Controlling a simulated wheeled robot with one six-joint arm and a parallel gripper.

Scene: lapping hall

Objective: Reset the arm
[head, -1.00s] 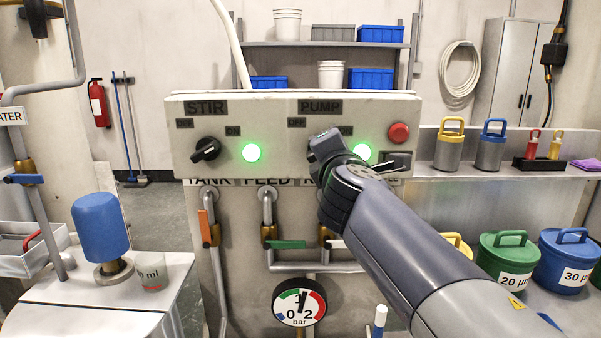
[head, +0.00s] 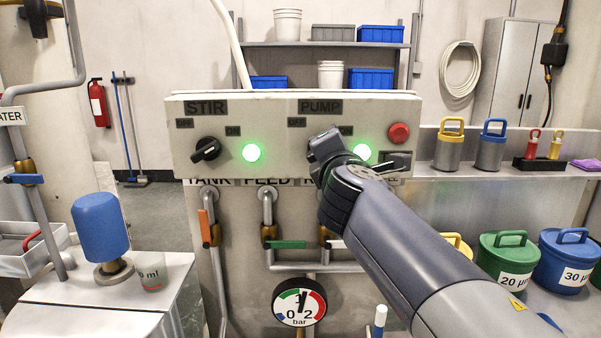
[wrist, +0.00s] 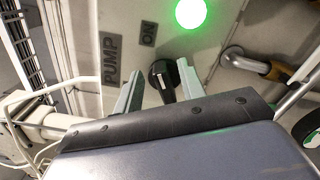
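My gripper (wrist: 160,68) is at the PUMP switch on the control panel (head: 270,110). In the wrist view its two fingers stand apart, one on each side of the black pump knob (wrist: 161,84), with a gap visible between fingers and knob. I cannot tell how deep the fingers reach around it. In the head view my arm comes in from the lower right, and its wrist hides the fingers and the pump knob. The green lamp beside PUMP (head: 362,152) is lit; it also shows in the wrist view (wrist: 190,12).
The STIR knob (head: 206,149) and its lit green lamp (head: 251,153) are left of my wrist, a red button (head: 399,133) to its right. Valves and a pressure gauge (head: 299,302) are below. Lidded pots, including a green one (head: 503,258), stand at right beside my arm.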

